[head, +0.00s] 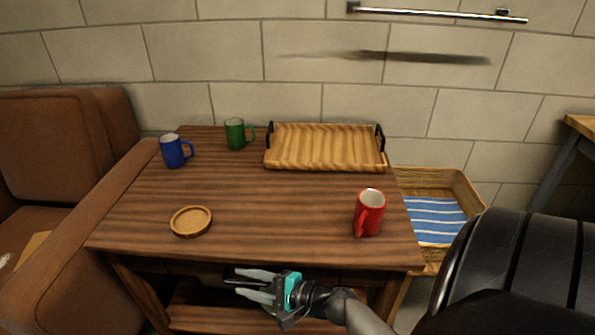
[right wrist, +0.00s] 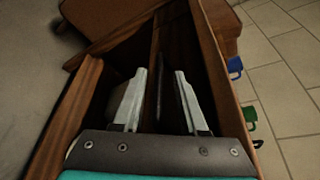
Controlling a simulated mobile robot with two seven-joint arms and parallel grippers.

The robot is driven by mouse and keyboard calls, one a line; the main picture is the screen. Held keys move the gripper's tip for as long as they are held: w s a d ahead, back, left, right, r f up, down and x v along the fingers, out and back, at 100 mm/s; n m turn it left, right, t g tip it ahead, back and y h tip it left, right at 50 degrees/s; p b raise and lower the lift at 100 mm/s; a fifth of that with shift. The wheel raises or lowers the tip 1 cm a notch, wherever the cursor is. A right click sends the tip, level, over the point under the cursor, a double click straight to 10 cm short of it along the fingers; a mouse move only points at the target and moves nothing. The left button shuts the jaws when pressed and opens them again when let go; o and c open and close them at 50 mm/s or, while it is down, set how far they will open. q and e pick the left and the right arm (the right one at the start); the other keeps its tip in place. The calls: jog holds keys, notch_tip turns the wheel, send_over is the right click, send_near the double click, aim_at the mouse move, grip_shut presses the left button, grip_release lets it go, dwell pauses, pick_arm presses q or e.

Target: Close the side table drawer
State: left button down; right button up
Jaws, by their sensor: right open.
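The wooden side table (head: 255,205) stands in the middle of the head view. The drawer is under its top at the front; shadow and my gripper hide much of it, so I cannot tell how far open it is. My right gripper (head: 236,279) is open at the table's front, just below the top's edge, pointing left. In the right wrist view its two fingers (right wrist: 160,75) are spread. A thin dark strip (right wrist: 159,85) shows between them; I cannot tell whether it is a handle or an edge, or whether they touch it. My left gripper is out of view.
A brown sofa (head: 70,150) stands close at left. A basket (head: 460,190) with striped cloth (head: 434,218) is at right.

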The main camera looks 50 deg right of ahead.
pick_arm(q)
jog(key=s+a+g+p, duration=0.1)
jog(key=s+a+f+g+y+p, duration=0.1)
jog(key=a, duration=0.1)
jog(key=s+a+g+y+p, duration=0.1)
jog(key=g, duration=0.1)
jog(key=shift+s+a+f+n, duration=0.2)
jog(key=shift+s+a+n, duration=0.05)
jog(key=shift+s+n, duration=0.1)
pick_arm(e)
jog(key=v, duration=1.4)
jog(key=shift+s+d, duration=0.2)
jog(key=shift+a+r, duration=0.1)
